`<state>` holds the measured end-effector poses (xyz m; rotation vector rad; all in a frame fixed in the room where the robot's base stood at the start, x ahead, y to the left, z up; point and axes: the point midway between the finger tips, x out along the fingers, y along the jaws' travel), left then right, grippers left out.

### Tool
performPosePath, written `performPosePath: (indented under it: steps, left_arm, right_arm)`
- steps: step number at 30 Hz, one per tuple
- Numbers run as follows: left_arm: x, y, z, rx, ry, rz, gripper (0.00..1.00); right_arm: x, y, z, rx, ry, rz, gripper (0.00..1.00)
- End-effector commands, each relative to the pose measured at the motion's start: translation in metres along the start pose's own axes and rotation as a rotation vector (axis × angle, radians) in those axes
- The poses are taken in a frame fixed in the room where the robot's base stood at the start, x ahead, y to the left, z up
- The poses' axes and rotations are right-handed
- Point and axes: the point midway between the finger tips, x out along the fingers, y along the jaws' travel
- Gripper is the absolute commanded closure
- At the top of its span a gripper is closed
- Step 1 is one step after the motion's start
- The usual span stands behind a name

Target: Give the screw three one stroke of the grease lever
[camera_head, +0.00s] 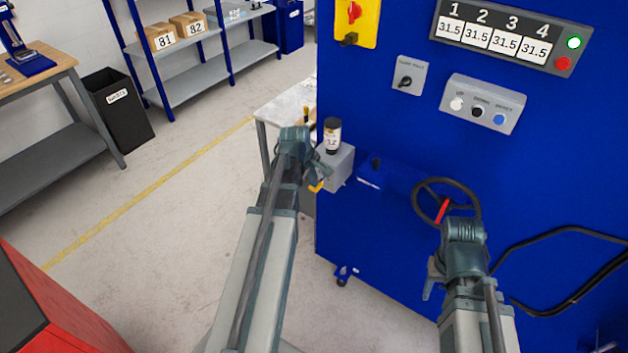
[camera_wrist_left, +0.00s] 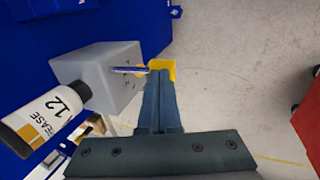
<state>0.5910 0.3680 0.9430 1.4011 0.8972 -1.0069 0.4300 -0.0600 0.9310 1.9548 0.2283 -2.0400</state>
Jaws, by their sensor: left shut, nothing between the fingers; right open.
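The grease unit is a grey box (camera_head: 342,166) on the blue machine's left edge, with a black-capped grease bottle (camera_head: 332,136) marked 12 on it. In the left wrist view the box (camera_wrist_left: 98,75) carries a thin rod (camera_wrist_left: 128,70) leading to the yellow lever end (camera_wrist_left: 163,65). My left gripper (camera_head: 318,172) is shut and empty, beside the box. Its fingertips (camera_wrist_left: 159,73) overlap the yellow end in the wrist view; I cannot tell whether they touch. My right gripper (camera_head: 431,284) is open, below the handwheel, partly hidden by its wrist.
A black handwheel (camera_head: 427,181) with a red grip is on the blue machine front (camera_head: 390,235). The display (camera_head: 512,33) above reads 31.5 under all its numbers. A light-topped table (camera_head: 283,108) stands behind the grease unit.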

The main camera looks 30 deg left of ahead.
Motion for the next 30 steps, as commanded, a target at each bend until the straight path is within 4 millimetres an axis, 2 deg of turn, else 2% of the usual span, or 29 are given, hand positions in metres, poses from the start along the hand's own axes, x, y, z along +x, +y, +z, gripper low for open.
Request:
performPosePath:
  steps: [1, 21, 25, 30]
  left_arm:
    - [-0.01, 0.002, 0.0, 0.0, 0.0, 0.0, 1.0]
    - [-0.111, 0.018, -0.001, 0.003, -0.001, -0.001, 1.0]
    - [-0.123, 0.02, -0.001, 0.002, -0.001, -0.001, 1.0]
    - [-0.128, 0.02, -0.002, 0.003, -0.001, -0.001, 1.0]
  right_arm:
    - [-0.01, 0.001, 0.001, 0.0, 0.0, 0.0, 0.5]
    - [-0.11, 0.011, 0.006, -0.002, 0.0, 0.0, 0.5]
    - [-0.122, 0.012, 0.007, 0.0, 0.0, 0.0, 0.5]
    - [-0.126, 0.012, 0.007, 0.001, 0.0, -0.001, 0.5]
